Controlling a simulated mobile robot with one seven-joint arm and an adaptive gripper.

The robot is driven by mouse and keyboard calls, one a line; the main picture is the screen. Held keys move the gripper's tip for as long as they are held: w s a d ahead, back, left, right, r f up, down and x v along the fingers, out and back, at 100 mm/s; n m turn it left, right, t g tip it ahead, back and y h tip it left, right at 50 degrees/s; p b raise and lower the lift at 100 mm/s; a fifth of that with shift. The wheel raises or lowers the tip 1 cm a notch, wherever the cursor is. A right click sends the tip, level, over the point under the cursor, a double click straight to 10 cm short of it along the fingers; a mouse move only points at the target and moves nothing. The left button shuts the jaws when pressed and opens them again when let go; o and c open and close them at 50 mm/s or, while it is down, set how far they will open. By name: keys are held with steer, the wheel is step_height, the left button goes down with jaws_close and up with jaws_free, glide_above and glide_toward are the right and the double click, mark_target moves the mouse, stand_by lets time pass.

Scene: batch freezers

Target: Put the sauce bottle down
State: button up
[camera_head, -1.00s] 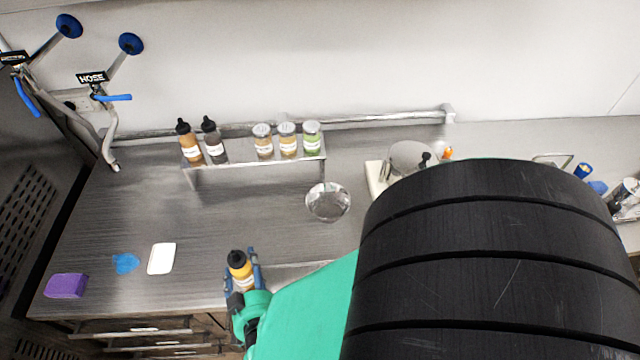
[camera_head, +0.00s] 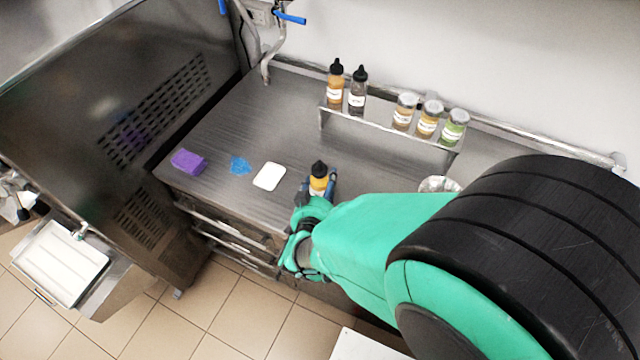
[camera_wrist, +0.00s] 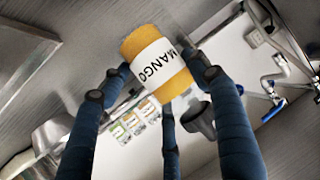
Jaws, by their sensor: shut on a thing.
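The sauce bottle (camera_head: 318,184) has a yellow-orange body and a black cap. It is held near the front edge of the steel counter (camera_head: 232,128), just right of a white card. In the wrist view the bottle (camera_wrist: 158,62) shows a white label reading MANGO. My gripper (camera_head: 319,186) is shut on the bottle, with its blue fingers around the body; they also show in the wrist view (camera_wrist: 160,80). Whether the bottle's base touches the counter is hidden by my gripper and arm.
A raised shelf (camera_head: 385,128) at the back holds two dark-capped bottles (camera_head: 346,88) and three jars (camera_head: 430,118). A purple sponge (camera_head: 188,162), a blue cloth (camera_head: 240,166) and a white card (camera_head: 269,176) lie left of my gripper. A metal bowl (camera_head: 438,184) is partly hidden.

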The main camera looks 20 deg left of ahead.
steer(key=shift+w+a+f, duration=0.1)
steer(key=shift+w+a, duration=1.05)
steer(key=shift+w, duration=0.1)
steer(key=shift+f+b, duration=0.6)
steer(key=shift+f, duration=1.15)
steer(key=shift+f, duration=0.2)
steer(key=o, duration=1.4)
steer(key=shift+r, duration=0.15)
